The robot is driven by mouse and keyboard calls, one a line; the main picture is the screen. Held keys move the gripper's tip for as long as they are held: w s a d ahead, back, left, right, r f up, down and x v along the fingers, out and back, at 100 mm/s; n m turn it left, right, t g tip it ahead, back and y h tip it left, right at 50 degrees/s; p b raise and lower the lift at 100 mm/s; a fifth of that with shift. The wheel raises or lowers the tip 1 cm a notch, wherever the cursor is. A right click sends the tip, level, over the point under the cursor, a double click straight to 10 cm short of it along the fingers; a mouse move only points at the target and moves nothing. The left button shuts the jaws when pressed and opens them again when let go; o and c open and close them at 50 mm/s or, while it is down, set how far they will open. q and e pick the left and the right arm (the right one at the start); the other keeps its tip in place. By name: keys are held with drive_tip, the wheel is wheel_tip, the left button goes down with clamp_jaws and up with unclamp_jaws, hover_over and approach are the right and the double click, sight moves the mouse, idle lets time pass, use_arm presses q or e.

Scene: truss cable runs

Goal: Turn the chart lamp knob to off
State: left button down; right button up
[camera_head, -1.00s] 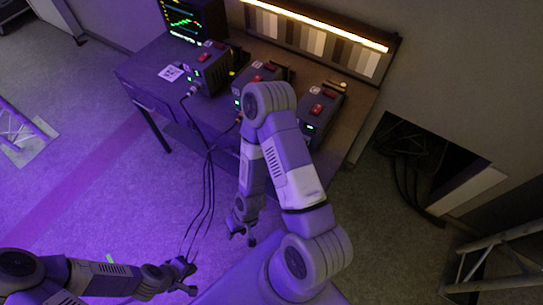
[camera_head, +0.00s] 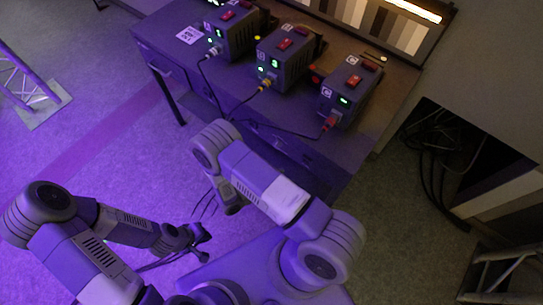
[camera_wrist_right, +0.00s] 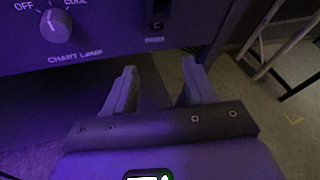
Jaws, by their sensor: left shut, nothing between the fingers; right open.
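The chart lamp knob (camera_wrist_right: 56,25) is a round grey dial on a dark panel in the right wrist view, at the upper left. The words CHART LAMP are printed below it, OFF at its upper left and COOL at its upper right. I cannot clearly tell where its pointer mark sits. My right gripper (camera_wrist_right: 159,68) is open and empty, below and to the right of the knob, apart from it. My left gripper (camera_head: 203,240) is shut and empty over the floor, away from the desk. The lamp strip (camera_head: 408,8) glows above the chart.
The desk (camera_head: 160,45) carries several boxes with red switches, including box C (camera_head: 350,90), with cables hanging in front.

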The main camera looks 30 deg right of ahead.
sight(276, 148)
drive_tip(key=w+a+r+n+t+h+b, duration=0.1)
drive_tip(key=w+a+r+n+t+b, duration=0.1)
drive_tip(key=w+a+n+t, duration=0.4)
drive_tip(key=shift+m+t, duration=0.5)
drive_tip(key=shift+m, duration=0.4)
drive_tip(key=x, duration=0.9)
drive_tip(key=shift+w+d, duration=0.2)
drive_tip(key=shift+w, duration=0.3)
drive_tip(key=shift+f, duration=0.1)
clamp_jaws()
